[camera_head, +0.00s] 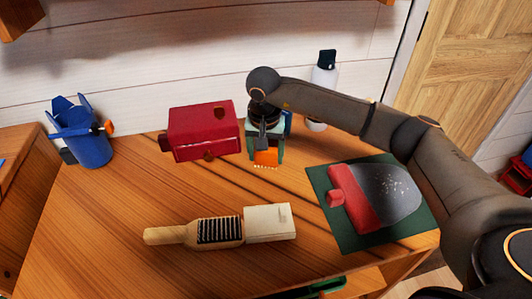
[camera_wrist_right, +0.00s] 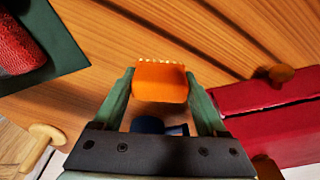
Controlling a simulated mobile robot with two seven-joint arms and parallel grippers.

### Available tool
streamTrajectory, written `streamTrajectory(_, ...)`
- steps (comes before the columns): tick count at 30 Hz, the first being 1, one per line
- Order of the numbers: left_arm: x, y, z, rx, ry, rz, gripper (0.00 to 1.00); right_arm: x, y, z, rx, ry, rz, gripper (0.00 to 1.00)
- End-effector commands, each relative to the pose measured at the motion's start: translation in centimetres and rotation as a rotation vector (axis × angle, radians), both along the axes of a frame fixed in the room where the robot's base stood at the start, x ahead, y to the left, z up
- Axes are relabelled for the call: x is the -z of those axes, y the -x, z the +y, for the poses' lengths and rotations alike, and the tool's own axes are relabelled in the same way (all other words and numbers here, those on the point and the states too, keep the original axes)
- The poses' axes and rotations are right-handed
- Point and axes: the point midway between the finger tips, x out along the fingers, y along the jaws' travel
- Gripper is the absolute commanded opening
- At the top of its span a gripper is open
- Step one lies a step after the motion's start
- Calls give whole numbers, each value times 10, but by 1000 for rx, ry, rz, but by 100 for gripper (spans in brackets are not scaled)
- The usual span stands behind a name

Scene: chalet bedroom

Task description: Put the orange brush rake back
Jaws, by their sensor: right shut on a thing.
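The orange brush rake (camera_head: 265,158) is in my right gripper (camera_head: 266,146), over the wooden desk behind its middle, just right of a red box. In the right wrist view the orange head (camera_wrist_right: 160,82), with a pale toothed edge, lies between the two green fingers of my right gripper (camera_wrist_right: 160,100). A dark blue piece (camera_wrist_right: 150,125) shows below the head between the fingers; I cannot tell whether it belongs to the rake. Whether the rake touches the desk is unclear. My left gripper is out of view.
The red box (camera_head: 203,130) stands close left of my right gripper. A blue bucket (camera_head: 88,148) with things in it stands at the desk's left. A wooden brush (camera_head: 175,235) and white block (camera_head: 268,224) lie in front. A green mat (camera_head: 345,238) bears a red-and-grey scoop (camera_head: 372,195).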

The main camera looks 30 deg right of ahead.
Motion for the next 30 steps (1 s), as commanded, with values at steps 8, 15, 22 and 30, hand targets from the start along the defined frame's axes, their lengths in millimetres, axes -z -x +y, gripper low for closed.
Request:
streamTrajectory(8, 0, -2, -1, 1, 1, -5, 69, 3, 0, 0, 0, 1, 1, 90)
streamTrajectory(15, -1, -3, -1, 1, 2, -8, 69, 3, 0, 0, 0, 1, 1, 100)
streamTrajectory(22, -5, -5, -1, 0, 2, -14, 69, -8, 0, 0, 0, 0, -1, 100)
streamTrajectory(30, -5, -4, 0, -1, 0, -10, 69, -64, 5, 5, 0, 1, -4, 100)
